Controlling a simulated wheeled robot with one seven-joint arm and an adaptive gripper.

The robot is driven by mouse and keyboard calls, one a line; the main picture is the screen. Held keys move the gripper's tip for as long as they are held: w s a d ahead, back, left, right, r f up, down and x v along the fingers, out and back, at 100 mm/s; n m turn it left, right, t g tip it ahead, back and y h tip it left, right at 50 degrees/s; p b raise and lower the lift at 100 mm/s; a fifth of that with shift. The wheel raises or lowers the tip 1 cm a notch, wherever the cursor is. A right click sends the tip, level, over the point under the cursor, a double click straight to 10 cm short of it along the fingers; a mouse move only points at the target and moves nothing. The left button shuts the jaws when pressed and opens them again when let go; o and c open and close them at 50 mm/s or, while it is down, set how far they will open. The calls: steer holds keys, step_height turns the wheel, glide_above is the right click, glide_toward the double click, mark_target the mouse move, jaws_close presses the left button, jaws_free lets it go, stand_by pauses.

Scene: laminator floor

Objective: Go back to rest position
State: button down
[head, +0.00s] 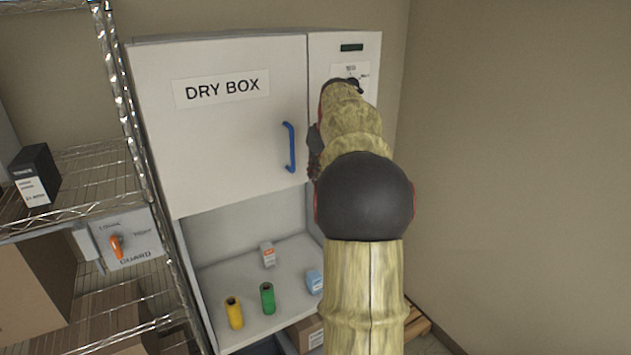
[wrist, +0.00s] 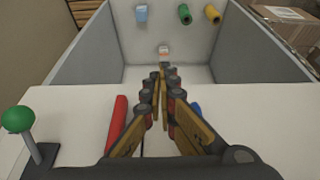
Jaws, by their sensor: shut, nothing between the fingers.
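My gripper (wrist: 163,76) is shut and empty in the wrist view, its fingertips together. It points toward the open lower bay of the dry box, with the white-and-orange container (wrist: 164,52) just beyond the tips in the picture. In the head view my arm reaches up in front of the right side of the dry box (head: 220,130). The gripper's fingers cannot be made out there, being mostly hidden by the arm.
The dry box has a blue handle (head: 290,147). Its lower bay holds a yellow roll (head: 234,313), a green roll (head: 267,298) and a blue container (head: 314,282). A wire rack (head: 88,180) stands left. A green knob (wrist: 17,119) shows in the wrist view.

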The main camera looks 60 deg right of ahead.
steer(key=shift+w+v, duration=0.25)
steer(key=shift+v, duration=3.15)
step_height(320, 180, down, 8)
steer(key=s+a+m+b, duration=0.1)
steer(key=a+m+b, duration=0.1)
steer(key=m, duration=0.1)
steer(key=s+a+f+n+b, duration=0.2)
steer(key=a+f+b, duration=0.6)
steer(key=a, duration=0.9)
steer(key=s+a+f+n+t+y+b, duration=0.1)
steer(key=s+a+f+n+b, duration=0.2)
steer(key=a+f+b, duration=0.6)
steer(key=s+a+f+n+y+b, duration=0.1)
steer(key=s+a+f+n+b, duration=0.2)
steer(key=a+f+b, duration=0.6)
steer(key=s+a+f, duration=0.1)
steer(key=a+f, duration=0.3)
steer(key=a, duration=0.4)
steer(key=s+a+f, duration=0.1)
steer(key=a+f, duration=0.4)
steer(key=a, duration=0.2)
steer(key=shift+a+t, duration=0.3)
steer(key=shift+a, duration=0.05)
